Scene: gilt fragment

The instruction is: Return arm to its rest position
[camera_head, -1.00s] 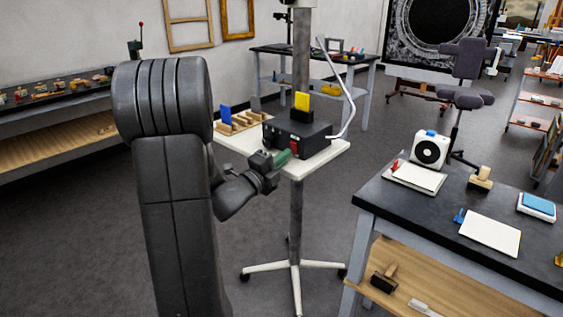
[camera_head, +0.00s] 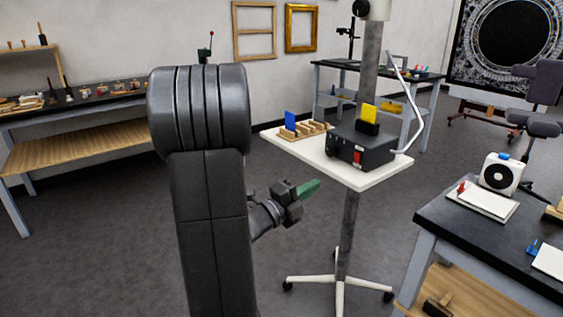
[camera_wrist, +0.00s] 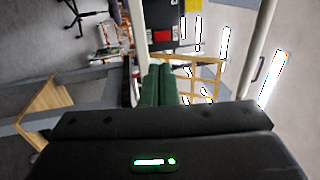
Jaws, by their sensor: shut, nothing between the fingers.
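My gripper (camera_head: 308,188) has green fingers and is held out in front of the white stand, a little below its tabletop, in the head view. It is apart from the stand. In the wrist view the two green fingers (camera_wrist: 160,85) lie side by side, closed, with nothing seen between them. My dark arm is folded up in the middle of the head view and hides part of the floor and back wall.
The white stand tabletop (camera_head: 375,179) bears a black box (camera_head: 360,148), a yellow card (camera_head: 369,113), and a wooden rack (camera_head: 302,131) with a blue card (camera_head: 290,120). A dark workbench (camera_head: 480,228) stands at the right. Another bench (camera_head: 85,104) is at the left.

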